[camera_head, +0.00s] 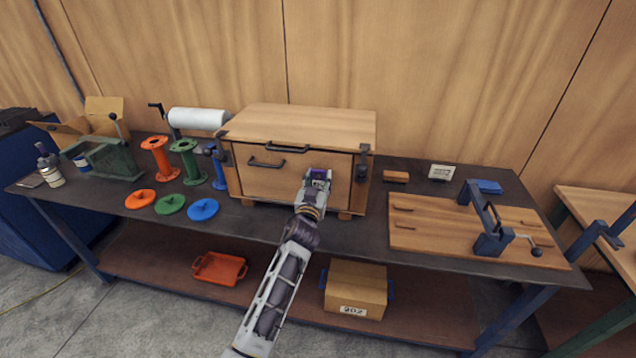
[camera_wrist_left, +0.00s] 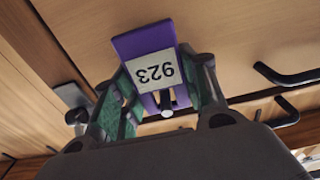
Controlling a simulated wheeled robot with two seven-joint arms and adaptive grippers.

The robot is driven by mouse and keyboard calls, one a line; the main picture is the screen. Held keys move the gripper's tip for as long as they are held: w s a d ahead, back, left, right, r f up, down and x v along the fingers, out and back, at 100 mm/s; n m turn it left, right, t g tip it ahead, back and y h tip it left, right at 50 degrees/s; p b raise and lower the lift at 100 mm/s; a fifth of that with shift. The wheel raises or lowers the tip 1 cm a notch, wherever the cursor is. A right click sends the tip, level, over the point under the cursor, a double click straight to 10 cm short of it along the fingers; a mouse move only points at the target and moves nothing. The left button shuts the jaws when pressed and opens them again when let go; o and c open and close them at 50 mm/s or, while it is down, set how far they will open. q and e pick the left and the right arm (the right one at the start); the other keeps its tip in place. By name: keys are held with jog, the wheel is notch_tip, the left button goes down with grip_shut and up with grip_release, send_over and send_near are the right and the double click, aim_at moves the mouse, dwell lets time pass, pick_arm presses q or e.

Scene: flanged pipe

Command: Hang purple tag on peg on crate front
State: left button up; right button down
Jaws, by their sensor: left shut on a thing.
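The purple tag (camera_wrist_left: 133,46) has a white label reading 923, upside down in the left wrist view. A bit of it shows in the head view (camera_head: 319,175). My left gripper (camera_head: 318,178) is shut on the tag, its green-padded fingers on either side, close in front of the wooden crate (camera_head: 262,181). A short dark peg with a pale round end (camera_wrist_left: 167,112) shows in front of the tag's lower part in the wrist view. It seems to pass through the tag, but I cannot tell how far. In the head view the gripper hides the peg. My right gripper is out of view.
The crate front has a dark handle (camera_head: 266,163) left of my gripper and dark corner latches. Spools and coloured discs (camera_head: 171,205) stand to the left. A wooden board with a clamp (camera_head: 430,225) lies to the right. A small wooden block (camera_head: 396,177) is near the crate.

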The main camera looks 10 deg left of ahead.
pick_arm(q)
jog(key=shift+w, duration=0.2)
dwell(0.6)
jog(key=o, duration=0.9)
jog(key=shift+s+f+b, duration=0.2)
jog(key=shift+f+b, duration=0.35)
jog(key=shift+f, duration=0.1)
jog(key=shift+s+f+b, duration=0.2)
jog(key=shift+f+b, duration=0.2)
jog(key=shift+f, duration=0.05)
jog(key=shift+s+f+b, duration=0.2)
jog(key=shift+f+b, duration=0.15)
jog(key=shift+f, duration=0.1)
jog(key=shift+s, duration=0.15)
jog(key=s+p, duration=0.1)
jog(key=s, duration=0.7)
jog(key=shift+s+d, duration=0.1)
jog(key=shift+s, duration=0.3)
dwell(1.1)
